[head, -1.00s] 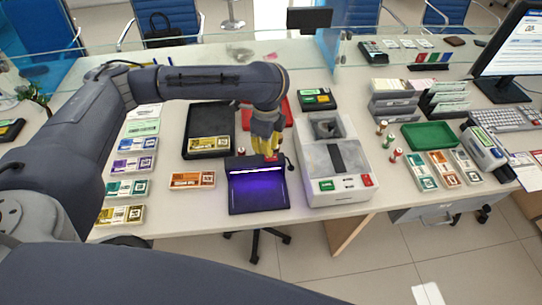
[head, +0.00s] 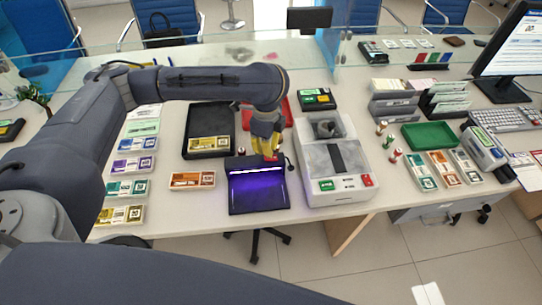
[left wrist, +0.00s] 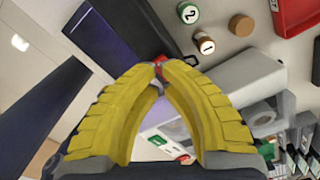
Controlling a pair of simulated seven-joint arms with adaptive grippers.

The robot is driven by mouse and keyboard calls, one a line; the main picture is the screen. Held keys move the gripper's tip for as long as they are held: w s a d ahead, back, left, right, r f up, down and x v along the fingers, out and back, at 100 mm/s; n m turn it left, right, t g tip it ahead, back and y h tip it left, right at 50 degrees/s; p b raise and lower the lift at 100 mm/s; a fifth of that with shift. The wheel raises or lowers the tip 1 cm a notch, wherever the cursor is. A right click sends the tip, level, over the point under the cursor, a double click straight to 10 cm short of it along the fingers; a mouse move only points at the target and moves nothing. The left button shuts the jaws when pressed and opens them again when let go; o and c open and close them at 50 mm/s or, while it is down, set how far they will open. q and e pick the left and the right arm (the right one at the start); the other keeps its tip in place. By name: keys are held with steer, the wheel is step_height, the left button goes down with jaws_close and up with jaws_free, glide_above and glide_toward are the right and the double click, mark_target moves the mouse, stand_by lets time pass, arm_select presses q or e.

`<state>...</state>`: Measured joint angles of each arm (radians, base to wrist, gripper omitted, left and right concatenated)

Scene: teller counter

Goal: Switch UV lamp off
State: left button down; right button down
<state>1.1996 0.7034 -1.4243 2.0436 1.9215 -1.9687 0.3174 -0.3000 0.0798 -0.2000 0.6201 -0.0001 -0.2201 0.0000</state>
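The UV lamp (head: 257,198) is a dark unit near the counter's front edge, with a bright white strip and a purple glow on its bed, so it is lit. My left gripper (head: 269,157) points down at the lamp's back right corner. In the left wrist view, its yellow fingers (left wrist: 158,78) come together at the tips with nothing seen held between them. A small red part (left wrist: 158,60) shows right at the tips, on the edge of the dark lamp body (left wrist: 110,28). I cannot tell whether the tips touch it. My right gripper is not in view.
A grey-white counting machine (head: 335,165) stands close on the lamp's right. An orange-banded note bundle (head: 192,180) lies to its left. A black tray (head: 196,148) and a red tray (head: 285,108) lie behind. Small coin rolls (head: 393,157) stand beyond the machine.

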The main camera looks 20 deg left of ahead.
arm_select(q)
steer(key=shift+f, duration=1.95)
stand_by(1.7)
steer(key=shift+r, duration=3.5)
